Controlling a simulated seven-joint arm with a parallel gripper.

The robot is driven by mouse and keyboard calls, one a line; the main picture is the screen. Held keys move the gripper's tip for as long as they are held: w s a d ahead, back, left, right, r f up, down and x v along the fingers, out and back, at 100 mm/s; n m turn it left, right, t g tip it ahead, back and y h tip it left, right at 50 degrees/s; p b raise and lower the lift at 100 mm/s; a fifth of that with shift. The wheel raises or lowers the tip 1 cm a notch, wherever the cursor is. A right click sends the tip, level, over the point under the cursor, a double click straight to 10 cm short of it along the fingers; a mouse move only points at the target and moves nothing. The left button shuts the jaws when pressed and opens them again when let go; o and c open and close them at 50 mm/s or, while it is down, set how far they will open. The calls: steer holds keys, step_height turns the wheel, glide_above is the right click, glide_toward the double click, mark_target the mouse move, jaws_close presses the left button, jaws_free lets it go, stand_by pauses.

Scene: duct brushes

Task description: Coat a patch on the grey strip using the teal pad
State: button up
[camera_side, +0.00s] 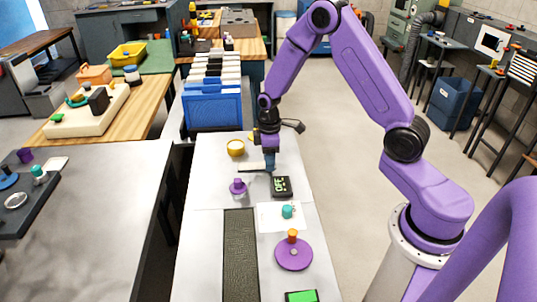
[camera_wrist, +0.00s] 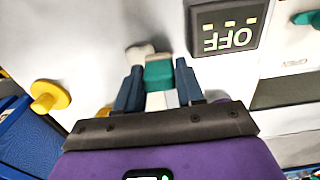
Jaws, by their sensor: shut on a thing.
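My gripper (camera_side: 268,167) is shut on a teal block, which I take for the teal pad (camera_wrist: 158,74). The block sits between both dark blue fingers in the wrist view (camera_wrist: 158,86), with a pale piece (camera_wrist: 138,52) beyond it. In the side view the held thing is small and partly hidden. My gripper is beyond the grey strip (camera_side: 240,255), to the left of the black OFF display (camera_side: 281,186). The long textured strip also shows at the right of the wrist view (camera_wrist: 290,92). Whether the held thing touches the table I cannot tell.
A purple knob (camera_side: 238,187) stands near the strip's far end. A teal knob (camera_side: 287,211) lies on a white sheet. A purple disc with an orange knob (camera_side: 293,255) is right of the strip. A yellow round piece (camera_side: 236,147) and blue bin (camera_side: 212,110) are beyond my gripper.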

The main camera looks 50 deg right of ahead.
steer(key=shift+r, duration=4)
steer(key=shift+d, duration=0.15)
